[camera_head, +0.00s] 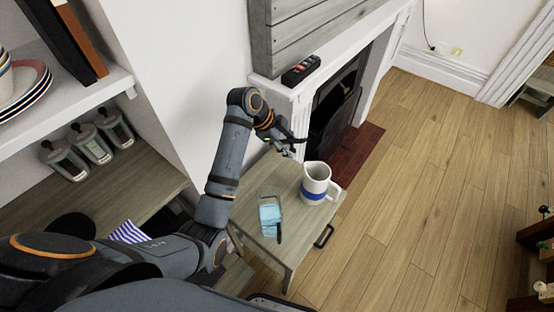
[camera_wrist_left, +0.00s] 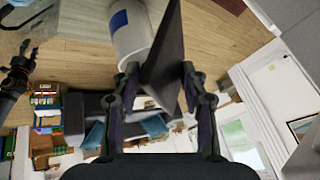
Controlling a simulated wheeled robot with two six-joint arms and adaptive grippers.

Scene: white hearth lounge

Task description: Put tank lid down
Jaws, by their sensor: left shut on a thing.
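My left gripper (camera_head: 288,147) is above the far end of the small wooden table (camera_head: 290,248). In the left wrist view its fingers (camera_wrist_left: 160,75) are shut on a dark flat plate, the tank lid (camera_wrist_left: 168,55), seen nearly edge-on. The lid also shows as a thin dark piece at the gripper in the head view (camera_head: 294,140). A small clear blue tank (camera_head: 269,214) stands on the table, below the gripper and apart from it.
A white mug with a blue band (camera_head: 315,184) stands on the table beside the tank, close to the gripper. The white fireplace (camera_head: 300,95) rises behind, with a dark red hearth (camera_head: 352,158). Shelves with bottles (camera_head: 92,145) are at left. Open wooden floor lies right.

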